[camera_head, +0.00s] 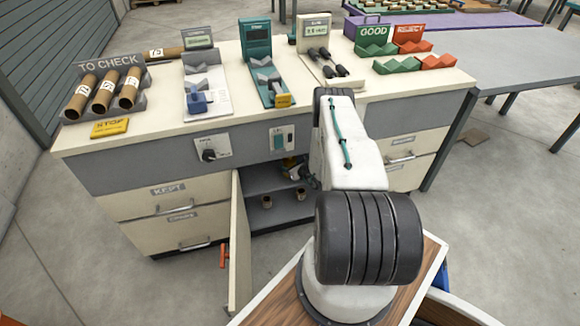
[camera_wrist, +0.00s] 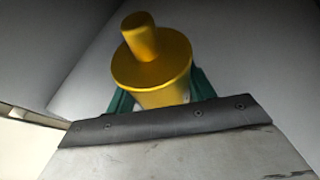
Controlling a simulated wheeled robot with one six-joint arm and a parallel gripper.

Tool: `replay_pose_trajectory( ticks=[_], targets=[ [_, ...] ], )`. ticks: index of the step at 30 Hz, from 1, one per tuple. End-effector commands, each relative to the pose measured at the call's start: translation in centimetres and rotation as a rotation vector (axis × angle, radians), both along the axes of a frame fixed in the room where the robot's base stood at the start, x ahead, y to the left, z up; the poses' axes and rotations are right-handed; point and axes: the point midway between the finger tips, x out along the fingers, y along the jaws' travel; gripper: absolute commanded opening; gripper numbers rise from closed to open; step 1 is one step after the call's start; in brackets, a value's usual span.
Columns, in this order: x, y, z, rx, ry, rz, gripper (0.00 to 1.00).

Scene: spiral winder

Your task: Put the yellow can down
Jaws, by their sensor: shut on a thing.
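The yellow can (camera_wrist: 158,65), with a narrower neck on top, is between the green fingers of my gripper (camera_wrist: 160,90) in the wrist view. My gripper is shut on it. Grey and white surfaces surround it there, and its underside is hidden. In the head view my arm reaches into the open middle cupboard (camera_head: 262,182) of the workbench. My gripper (camera_head: 293,170) shows only in part there, dim and small, beside the arm. I cannot tell whether the can touches a surface.
The cupboard door (camera_head: 240,245) stands open to the left. Two small brown pieces (camera_head: 267,201) (camera_head: 301,194) stand on the cupboard floor. The bench top (camera_head: 150,130) above holds a rack of brown tubes (camera_head: 104,92), several gauges and green and red trays (camera_head: 397,64).

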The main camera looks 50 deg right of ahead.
Motion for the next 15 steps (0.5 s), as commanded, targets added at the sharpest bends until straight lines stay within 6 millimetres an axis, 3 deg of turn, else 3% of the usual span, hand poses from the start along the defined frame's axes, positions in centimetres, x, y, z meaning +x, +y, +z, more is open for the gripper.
replay_pose_trajectory(
  ticks=[3,4,6,15],
  targets=[
    [0.0,-0.01,-0.31,0.0,0.0,0.0,0.27],
    [-0.01,-0.02,-0.27,0.0,0.0,0.0,0.62],
    [-0.01,-0.01,-0.26,0.0,0.0,0.0,0.76],
    [-0.02,-0.02,-0.1,0.0,0.0,0.0,0.76]
  ],
)
